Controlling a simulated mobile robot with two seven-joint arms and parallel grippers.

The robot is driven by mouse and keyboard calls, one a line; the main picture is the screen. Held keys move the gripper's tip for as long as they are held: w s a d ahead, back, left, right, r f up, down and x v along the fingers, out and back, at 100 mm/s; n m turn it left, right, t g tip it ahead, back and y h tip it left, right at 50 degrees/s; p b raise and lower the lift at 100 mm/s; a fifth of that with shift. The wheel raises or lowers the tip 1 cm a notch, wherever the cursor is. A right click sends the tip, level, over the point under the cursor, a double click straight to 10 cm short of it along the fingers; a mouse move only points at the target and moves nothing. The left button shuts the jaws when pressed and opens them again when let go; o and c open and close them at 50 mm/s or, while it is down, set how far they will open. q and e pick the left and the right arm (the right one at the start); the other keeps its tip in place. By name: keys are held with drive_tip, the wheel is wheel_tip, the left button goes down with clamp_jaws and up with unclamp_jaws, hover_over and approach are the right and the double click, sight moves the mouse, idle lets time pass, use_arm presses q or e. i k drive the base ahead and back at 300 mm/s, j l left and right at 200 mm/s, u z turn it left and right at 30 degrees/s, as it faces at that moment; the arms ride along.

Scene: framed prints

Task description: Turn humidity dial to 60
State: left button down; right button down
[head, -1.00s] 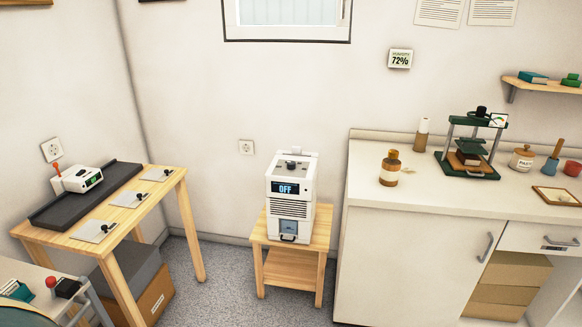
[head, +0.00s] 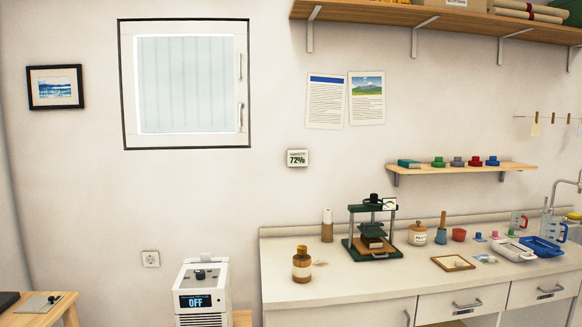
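A white dehumidifier-like unit (head: 206,283) stands at the bottom of the head view, its lower part cut off by the frame edge. Its dark display (head: 195,301) reads OFF. A dark dial (head: 200,274) sits on its top face; its setting is too small to read. A small wall humidity display (head: 298,158) reads 72%. Neither of my grippers shows.
A white counter (head: 340,283) runs to the right of the unit, with a brown bottle (head: 302,265), a green press (head: 372,230) and trays on it. A wooden table corner (head: 62,306) is at lower left. A closed window (head: 187,84) is above.

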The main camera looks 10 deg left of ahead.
sight(200, 275)
drive_tip(key=i+j+z, duration=0.2)
drive_tip(key=j, duration=0.5)
drive_tip(key=j+z, duration=0.2)
drive_tip(key=j, duration=0.5)
